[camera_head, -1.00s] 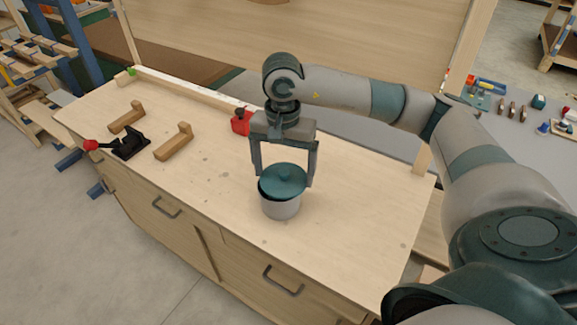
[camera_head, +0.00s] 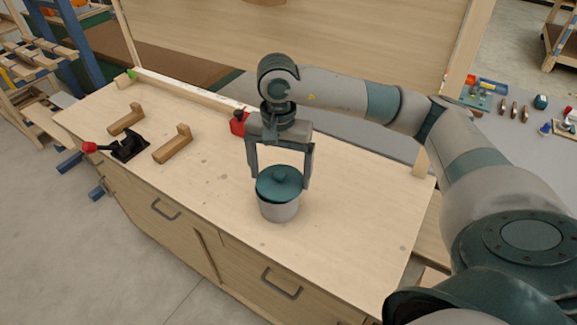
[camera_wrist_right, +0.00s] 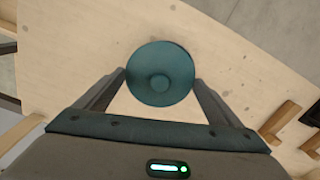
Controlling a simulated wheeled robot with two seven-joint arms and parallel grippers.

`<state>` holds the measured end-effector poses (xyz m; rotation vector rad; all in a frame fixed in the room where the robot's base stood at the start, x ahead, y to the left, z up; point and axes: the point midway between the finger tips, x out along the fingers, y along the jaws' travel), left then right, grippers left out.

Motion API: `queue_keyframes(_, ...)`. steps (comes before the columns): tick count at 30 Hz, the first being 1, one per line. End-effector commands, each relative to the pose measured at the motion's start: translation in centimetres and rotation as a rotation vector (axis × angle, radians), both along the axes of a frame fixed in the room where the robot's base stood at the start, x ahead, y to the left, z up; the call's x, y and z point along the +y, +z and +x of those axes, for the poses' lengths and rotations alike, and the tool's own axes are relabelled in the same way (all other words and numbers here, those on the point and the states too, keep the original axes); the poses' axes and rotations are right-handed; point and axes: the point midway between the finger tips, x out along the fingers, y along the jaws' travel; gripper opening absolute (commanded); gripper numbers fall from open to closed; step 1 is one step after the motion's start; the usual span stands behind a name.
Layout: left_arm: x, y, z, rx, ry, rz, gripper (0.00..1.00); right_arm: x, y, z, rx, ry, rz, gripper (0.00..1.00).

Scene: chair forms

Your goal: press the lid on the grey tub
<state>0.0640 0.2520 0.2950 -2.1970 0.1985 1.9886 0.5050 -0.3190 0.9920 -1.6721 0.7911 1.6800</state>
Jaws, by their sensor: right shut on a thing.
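The grey tub (camera_head: 280,212) stands upright on the wooden bench top. The round teal lid (camera_head: 279,186), with a small knob, lies over the tub's mouth and looks about centred; whether it is fully seated cannot be told. My right gripper (camera_head: 281,180) comes down from above with one finger on each side of the lid, shut on it. In the right wrist view the lid (camera_wrist_right: 160,84) sits between the two fingertips and hides the tub. My left gripper is not in view.
On the bench's left are two wooden brackets (camera_head: 172,149) (camera_head: 127,121) and a black clamp with a red knob (camera_head: 125,149). A red item (camera_head: 239,122) stands behind my gripper. The bench (camera_head: 345,230) is bare to the right and front of the tub.

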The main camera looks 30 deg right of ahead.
Motion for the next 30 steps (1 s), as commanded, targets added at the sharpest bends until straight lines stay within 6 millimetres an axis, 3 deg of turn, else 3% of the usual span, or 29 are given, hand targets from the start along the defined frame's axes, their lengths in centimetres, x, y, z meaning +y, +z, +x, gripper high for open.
queue_keyframes(1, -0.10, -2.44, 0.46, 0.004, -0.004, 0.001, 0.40, 0.07, -2.23, 0.02, 0.000, 0.000, 0.000, 0.64)
queue_keyframes(12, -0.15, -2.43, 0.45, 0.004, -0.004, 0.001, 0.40, 0.07, -2.22, 0.02, 0.000, 0.000, 0.000, 0.64)
queue_keyframes(13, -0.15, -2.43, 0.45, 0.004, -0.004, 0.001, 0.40, 0.07, -2.22, 0.03, 0.000, 0.000, 0.000, 0.95)
queue_keyframes(14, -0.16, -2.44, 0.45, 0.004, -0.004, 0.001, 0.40, 0.07, -2.22, 0.03, 0.000, 0.000, 0.000, 1.00)
queue_keyframes(30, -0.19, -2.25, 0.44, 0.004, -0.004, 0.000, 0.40, 0.07, -1.76, 0.04, -0.001, 0.000, 0.001, 1.00)
